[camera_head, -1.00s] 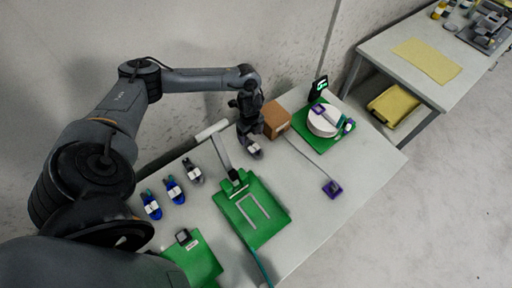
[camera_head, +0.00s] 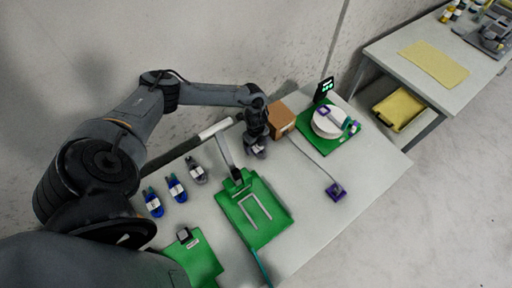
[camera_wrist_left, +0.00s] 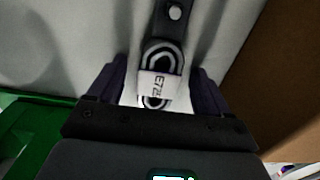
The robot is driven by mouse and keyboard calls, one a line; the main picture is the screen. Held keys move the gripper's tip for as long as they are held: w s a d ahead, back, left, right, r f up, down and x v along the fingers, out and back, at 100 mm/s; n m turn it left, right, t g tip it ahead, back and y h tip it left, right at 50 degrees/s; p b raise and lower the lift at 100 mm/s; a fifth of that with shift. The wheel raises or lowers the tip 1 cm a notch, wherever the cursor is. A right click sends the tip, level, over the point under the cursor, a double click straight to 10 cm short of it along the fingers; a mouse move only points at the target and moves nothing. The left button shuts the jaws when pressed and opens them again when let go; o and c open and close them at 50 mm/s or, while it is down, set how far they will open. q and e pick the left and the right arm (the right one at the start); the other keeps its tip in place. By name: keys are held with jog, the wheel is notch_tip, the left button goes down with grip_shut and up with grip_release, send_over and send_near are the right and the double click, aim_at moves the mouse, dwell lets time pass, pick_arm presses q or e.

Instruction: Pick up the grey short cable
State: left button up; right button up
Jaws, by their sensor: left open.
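A grey cable bundle (camera_wrist_left: 160,75) with a white label lies between the two dark fingers of my left gripper (camera_wrist_left: 155,88) in the left wrist view. The gripper is open, with a gap on each side of the bundle. In the head view my left gripper (camera_head: 258,152) points down at the table by the brown box, and a bit of white label shows at its fingertips. Another grey bundle with a white label (camera_head: 196,174) lies further left on the table. My right gripper is not in view.
A brown box (camera_head: 283,121) stands close to the right of the left gripper. Blue bundles (camera_head: 176,189), a green fixture (camera_head: 270,228), a green clipboard-like plate (camera_head: 200,262), a purple piece (camera_head: 336,192) and a white round reel (camera_head: 328,123) are on the table (camera_head: 318,222).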

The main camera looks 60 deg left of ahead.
pick_arm(q)
jog(key=c, duration=1.2)
jog(key=shift+o, duration=0.2)
jog(key=shift+r, duration=0.2)
